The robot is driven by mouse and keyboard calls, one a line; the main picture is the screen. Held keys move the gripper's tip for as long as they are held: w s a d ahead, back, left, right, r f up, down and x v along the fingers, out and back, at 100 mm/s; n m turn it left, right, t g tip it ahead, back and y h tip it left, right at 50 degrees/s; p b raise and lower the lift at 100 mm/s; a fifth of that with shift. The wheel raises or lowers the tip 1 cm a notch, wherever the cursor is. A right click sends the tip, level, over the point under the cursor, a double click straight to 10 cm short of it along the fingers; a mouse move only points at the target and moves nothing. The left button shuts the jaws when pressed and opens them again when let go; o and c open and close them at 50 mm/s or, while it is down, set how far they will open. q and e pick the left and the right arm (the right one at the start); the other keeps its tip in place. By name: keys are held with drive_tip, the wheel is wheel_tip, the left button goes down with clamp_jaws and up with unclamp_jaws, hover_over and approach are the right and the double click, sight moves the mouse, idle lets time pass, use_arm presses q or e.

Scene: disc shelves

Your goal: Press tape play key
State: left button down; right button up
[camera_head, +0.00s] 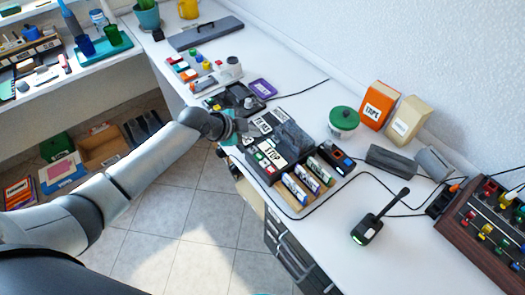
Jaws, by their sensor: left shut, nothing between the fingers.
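A dark tape machine (291,137) sits near the front edge of the white counter. It has white labelled keys along its left and front side. One large white key (270,156) appears to read STOP. Other white lettered keys (264,123) lie behind it, too small to read surely. My left gripper (236,129) has teal parts and is shut and empty. It is at the machine's left side, close beside the lettered keys. I cannot tell whether its tips touch a key. My right gripper is not in view.
Upright cases (301,187) stand in front of the machine. A green-lidded jar (344,119), an orange TAPE box (377,105) and a tan box (408,119) stand behind right. A microphone (368,229) and a mixer (490,225) are at right. Cables cross the counter.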

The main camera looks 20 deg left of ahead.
use_arm(q)
drive_tip(key=shift+d+r, duration=0.15)
drive_tip(key=shift+r, duration=0.15)
drive_tip(key=shift+f, duration=0.1)
drive_tip(key=b, duration=0.7)
hover_over(255, 158)
wheel_tip(255, 158, down, 7)
drive_tip(key=shift+f, duration=0.15)
drive_tip(key=shift+f+b, duration=0.45)
drive_tip(key=shift+f, duration=0.25)
idle(1.2)
drive_tip(key=shift+f+b, duration=0.3)
drive_tip(key=shift+f, duration=0.1)
